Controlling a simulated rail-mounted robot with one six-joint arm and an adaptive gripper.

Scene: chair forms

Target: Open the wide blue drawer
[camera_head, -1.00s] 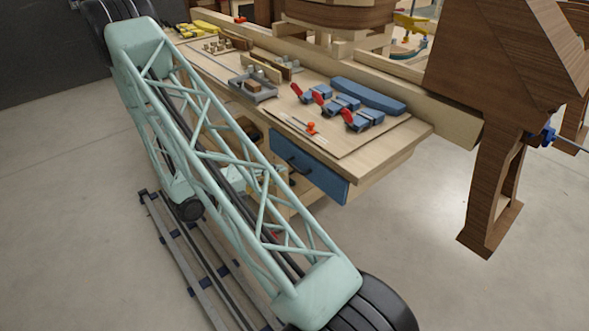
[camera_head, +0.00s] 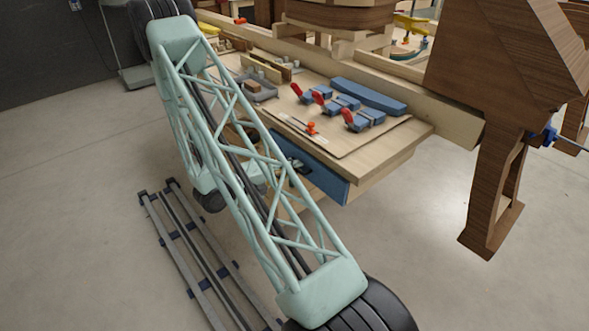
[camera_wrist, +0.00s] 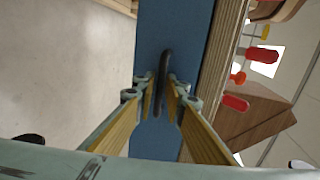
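The wide blue drawer (camera_head: 325,182) sits under the worktop edge of the bench; its front looks closed, partly hidden by my arm. In the wrist view its blue front (camera_wrist: 178,32) runs up the middle, with a dark bar handle (camera_wrist: 164,68) standing out from it. My gripper (camera_wrist: 161,88) is open, its two fingers with yellowish inner faces on either side of the handle. A narrow gap seems to show beside the handle; contact is not clear. In the head view my arm hides most of the gripper near the handle (camera_head: 302,168).
The wooden worktop (camera_head: 375,152) above the drawer holds blue clamp-like pieces (camera_head: 357,118) with red handles, a long blue block (camera_head: 368,96) and a grey tray (camera_head: 262,94). A dark wooden chair form (camera_head: 495,190) stands at the right.

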